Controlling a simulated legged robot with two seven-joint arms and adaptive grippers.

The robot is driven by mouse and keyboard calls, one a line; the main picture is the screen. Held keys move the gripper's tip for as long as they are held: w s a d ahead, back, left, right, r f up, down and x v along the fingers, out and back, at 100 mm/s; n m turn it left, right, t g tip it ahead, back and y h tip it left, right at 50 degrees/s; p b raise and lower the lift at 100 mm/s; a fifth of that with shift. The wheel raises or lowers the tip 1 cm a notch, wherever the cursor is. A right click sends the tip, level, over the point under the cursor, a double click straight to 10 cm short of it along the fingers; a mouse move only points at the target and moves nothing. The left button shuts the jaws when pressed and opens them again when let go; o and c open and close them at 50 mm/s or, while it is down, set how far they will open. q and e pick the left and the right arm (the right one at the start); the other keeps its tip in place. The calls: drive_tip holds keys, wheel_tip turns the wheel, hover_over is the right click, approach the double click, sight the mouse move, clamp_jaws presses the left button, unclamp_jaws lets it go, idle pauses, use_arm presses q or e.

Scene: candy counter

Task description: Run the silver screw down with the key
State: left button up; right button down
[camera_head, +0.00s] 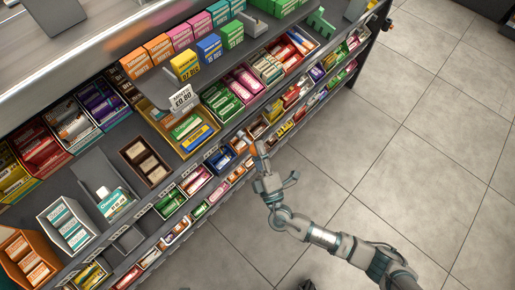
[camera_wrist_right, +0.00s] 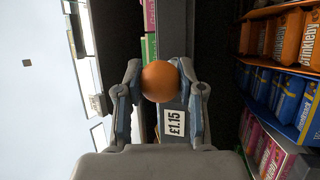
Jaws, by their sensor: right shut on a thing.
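My right gripper (camera_head: 257,148) reaches in from the lower right to the front edge of the counter. In the right wrist view its fingers (camera_wrist_right: 160,90) are closed around an orange ball-shaped handle (camera_wrist_right: 160,81), which looks like the end of the key. The key's shaft is hidden behind the ball and fingers. In the head view a small orange patch of the key (camera_head: 241,134) shows at the fingertips. I cannot make out the silver screw in either view. My left gripper is not in view.
A £1.15 price tag (camera_wrist_right: 175,122) is just beyond the fingers. Candy boxes (camera_wrist_right: 284,95) fill shelves to the right in the wrist view. In the head view, a £0.80 sign (camera_head: 182,97) stands left of my gripper. The tiled floor (camera_head: 400,130) at right is clear.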

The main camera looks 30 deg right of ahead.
drive_tip(key=shift+m+g, duration=0.3)
drive_tip(key=shift+m, duration=0.4)
drive_tip(key=m+g, duration=0.1)
drive_tip(key=m, duration=0.2)
drive_tip(key=shift+h, duration=0.4)
drive_tip(key=shift+m+g, duration=0.8)
drive_tip(key=shift+m, duration=0.5)
drive_tip(key=shift+m, duration=0.3)
drive_tip(key=shift+g, duration=0.3)
